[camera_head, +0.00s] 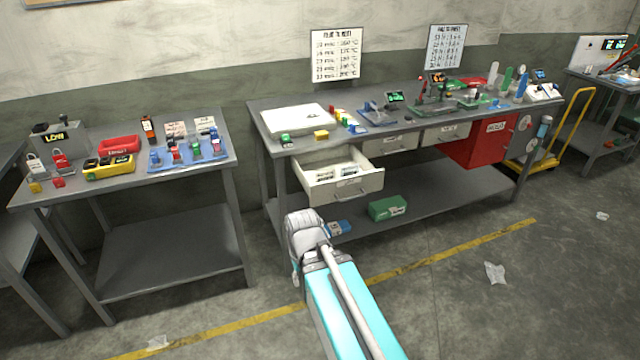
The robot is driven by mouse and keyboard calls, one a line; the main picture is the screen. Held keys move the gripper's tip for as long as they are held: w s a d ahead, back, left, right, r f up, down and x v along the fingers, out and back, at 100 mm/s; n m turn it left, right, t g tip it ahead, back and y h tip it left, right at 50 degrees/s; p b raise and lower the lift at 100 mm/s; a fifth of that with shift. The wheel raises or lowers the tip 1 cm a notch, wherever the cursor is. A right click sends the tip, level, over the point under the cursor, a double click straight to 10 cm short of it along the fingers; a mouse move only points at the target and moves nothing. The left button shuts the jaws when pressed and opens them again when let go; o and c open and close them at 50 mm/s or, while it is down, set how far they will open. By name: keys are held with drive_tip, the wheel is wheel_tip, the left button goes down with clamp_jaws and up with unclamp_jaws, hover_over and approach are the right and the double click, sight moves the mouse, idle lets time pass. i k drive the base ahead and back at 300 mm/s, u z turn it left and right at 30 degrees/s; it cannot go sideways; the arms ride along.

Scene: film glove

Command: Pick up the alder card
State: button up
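No card can be read as the alder card from here. Two small pale cards or labels with dark print (337,173) lie inside the open drawer (345,196) of the middle bench; their words are too small to read. Other printed cards (175,129) stand at the back of the left bench, also unreadable. My gripper (303,222) is in front of the middle bench, below and left of the open drawer, apart from it. Its fingers are not clearly visible, so I cannot tell whether it is open or holding anything.
The middle bench (262,122) carries a white board, small blocks and devices. A green box (388,207) and a blue item (339,228) lie on its lower shelf. A red cabinet (488,144) hangs at right. The left bench (217,172) is crowded on top. Floor in front is mostly clear.

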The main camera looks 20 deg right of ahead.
sight(329, 175)
drive_tip(key=z, duration=0.1)
drive_tip(key=i, duration=1)
drive_tip(key=u, duration=0.05)
